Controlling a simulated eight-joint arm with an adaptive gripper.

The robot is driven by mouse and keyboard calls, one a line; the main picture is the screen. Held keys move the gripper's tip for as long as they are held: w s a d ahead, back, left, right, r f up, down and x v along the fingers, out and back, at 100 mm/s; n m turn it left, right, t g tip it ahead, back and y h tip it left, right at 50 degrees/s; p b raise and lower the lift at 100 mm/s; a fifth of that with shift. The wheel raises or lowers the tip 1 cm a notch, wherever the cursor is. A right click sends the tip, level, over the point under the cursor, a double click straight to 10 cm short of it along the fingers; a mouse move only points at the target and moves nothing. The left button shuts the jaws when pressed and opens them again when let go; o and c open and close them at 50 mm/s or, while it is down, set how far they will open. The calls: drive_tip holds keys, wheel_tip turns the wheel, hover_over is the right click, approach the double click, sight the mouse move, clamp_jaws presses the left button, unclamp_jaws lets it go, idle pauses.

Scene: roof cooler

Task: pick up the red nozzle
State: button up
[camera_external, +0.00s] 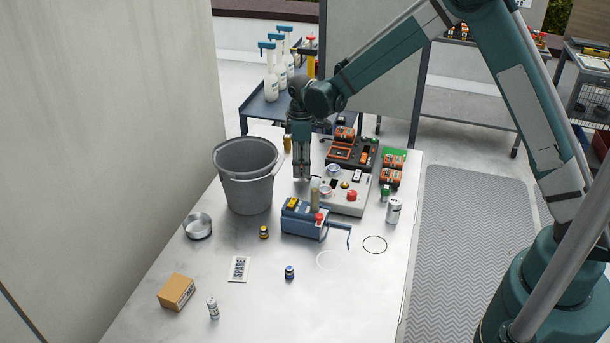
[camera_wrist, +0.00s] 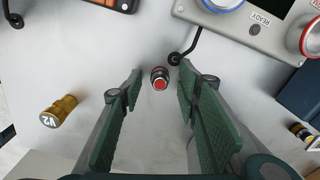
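The red nozzle (camera_wrist: 160,78) shows in the wrist view as a small dark cylinder with a red round end, standing on the grey table. My gripper (camera_wrist: 160,72) is open, with one green-padded finger on each side of the nozzle and a gap to each. The nozzle lies between the fingertips in the picture; the height difference is hard to tell. In the outside view my gripper (camera_external: 302,177) points down over the table between the bucket and the control box. I cannot make out the nozzle in that view.
A brass nozzle marked V2 (camera_wrist: 58,111) lies left in the wrist view. A grey control box (camera_wrist: 262,30) with a black cable is close on the upper right. A bucket (camera_external: 248,190) stands left of my gripper, and a blue device (camera_external: 303,222) stands in front.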

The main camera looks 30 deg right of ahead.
drive_tip(key=shift+f, duration=0.35)
idle(0.3)
drive_tip(key=c, duration=1)
